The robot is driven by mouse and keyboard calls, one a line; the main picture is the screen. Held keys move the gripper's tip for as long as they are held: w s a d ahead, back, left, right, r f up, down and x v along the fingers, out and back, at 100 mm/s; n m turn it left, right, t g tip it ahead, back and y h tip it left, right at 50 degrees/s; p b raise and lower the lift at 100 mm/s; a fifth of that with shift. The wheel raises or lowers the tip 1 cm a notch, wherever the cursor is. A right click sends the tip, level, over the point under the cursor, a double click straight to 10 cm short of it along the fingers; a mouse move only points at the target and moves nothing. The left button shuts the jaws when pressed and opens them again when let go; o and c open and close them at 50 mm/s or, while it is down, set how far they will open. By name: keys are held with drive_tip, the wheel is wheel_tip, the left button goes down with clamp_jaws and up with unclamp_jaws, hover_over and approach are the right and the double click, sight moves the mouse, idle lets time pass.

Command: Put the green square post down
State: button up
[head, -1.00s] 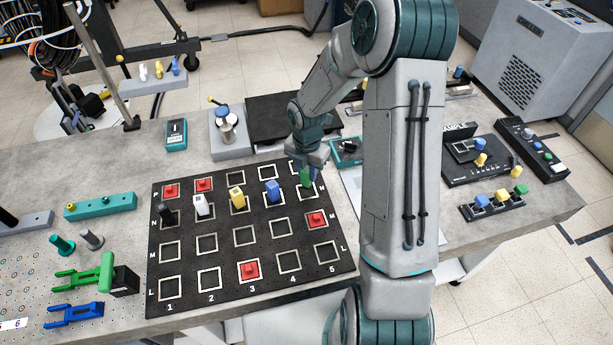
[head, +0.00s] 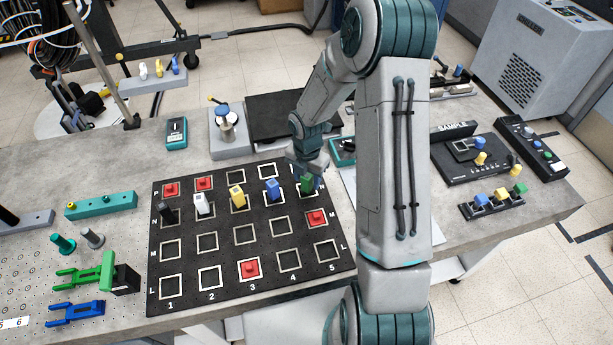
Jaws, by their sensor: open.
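The green square post (head: 306,183) stands upright on the black grid mat (head: 227,258), at the right end of row N in column 5. My gripper (head: 306,168) is just above and behind the post, with its jaws open. The fingertips are small in the head view and partly overlap the post's top, so the exact gap is hard to see. To the left in the same row stand a blue post (head: 271,190), a yellow post (head: 237,197), a white post (head: 202,205) and a black post (head: 166,213).
Red pieces sit in several other squares, such as the one in row M (head: 317,218). My arm stands over the mat's right side. Right of it are a black device (head: 470,160) and a strip with colored posts (head: 492,206). Several squares in rows L and M are empty.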

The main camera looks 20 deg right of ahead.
sight(307, 176)
wheel_tip(307, 176, up, 12)
drive_tip(key=f, duration=0.1)
drive_tip(key=s+r+m+t, duration=0.2)
drive_tip(key=s+r+m, duration=0.6)
drive_tip(key=m, duration=0.5)
drive_tip(key=s+r+m+t, duration=0.1)
drive_tip(key=s+r+m, duration=0.7)
drive_tip(key=s+m, duration=0.5)
drive_tip(key=shift+r+m+t, duration=0.15)
drive_tip(key=shift+m+t, duration=0.25)
drive_tip(key=shift+m, duration=0.1)
drive_tip(key=shift+s+b, duration=0.1)
drive_tip(key=shift+b, duration=0.25)
